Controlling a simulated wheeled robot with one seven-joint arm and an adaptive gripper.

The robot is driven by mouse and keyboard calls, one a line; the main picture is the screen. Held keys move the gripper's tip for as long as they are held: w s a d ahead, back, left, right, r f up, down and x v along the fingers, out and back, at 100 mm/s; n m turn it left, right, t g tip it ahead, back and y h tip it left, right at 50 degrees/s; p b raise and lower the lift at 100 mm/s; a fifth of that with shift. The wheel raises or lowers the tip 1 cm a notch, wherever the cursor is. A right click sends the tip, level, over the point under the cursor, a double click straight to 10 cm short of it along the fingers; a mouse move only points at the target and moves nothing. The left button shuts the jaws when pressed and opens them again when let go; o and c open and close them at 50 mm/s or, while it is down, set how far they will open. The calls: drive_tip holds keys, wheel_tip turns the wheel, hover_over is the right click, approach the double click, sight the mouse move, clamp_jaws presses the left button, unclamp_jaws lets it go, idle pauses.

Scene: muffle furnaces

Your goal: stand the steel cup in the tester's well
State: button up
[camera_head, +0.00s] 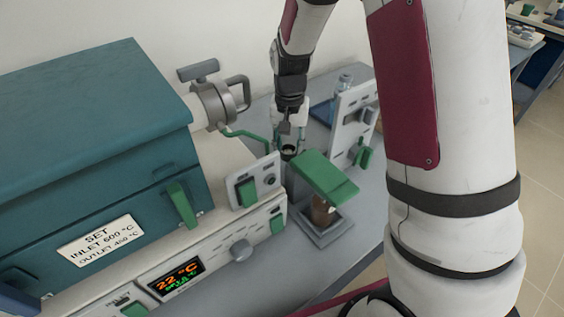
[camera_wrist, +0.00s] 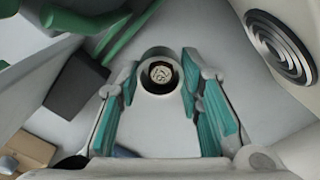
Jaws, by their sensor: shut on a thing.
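My gripper (camera_head: 290,143) is shut on the steel cup (camera_wrist: 160,74), with its teal-padded fingers on either side of it in the wrist view. The cup is a short cylinder with a dark ring and something pale in its middle. In the head view the cup (camera_head: 289,153) is small and partly hidden by my fingers. It is beside the green-topped device (camera_head: 325,176); I cannot tell how high it is held. I cannot make out the tester's well for certain; a white upright panel (camera_head: 352,117) with green parts stands behind to the right.
A teal furnace (camera_head: 90,110) with a white control front (camera_head: 225,240) fills the left. A brown vessel (camera_head: 322,211) sits under the green top on a grey base. Concentric rings (camera_wrist: 280,46) show at right in the wrist view.

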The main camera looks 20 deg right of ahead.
drive_tip(key=shift+f, duration=2.6)
drive_tip(key=shift+f+b, duration=0.1)
drive_tip(key=shift+b, duration=0.25)
drive_tip(key=o, duration=1.2)
drive_tip(key=shift+c, duration=0.2)
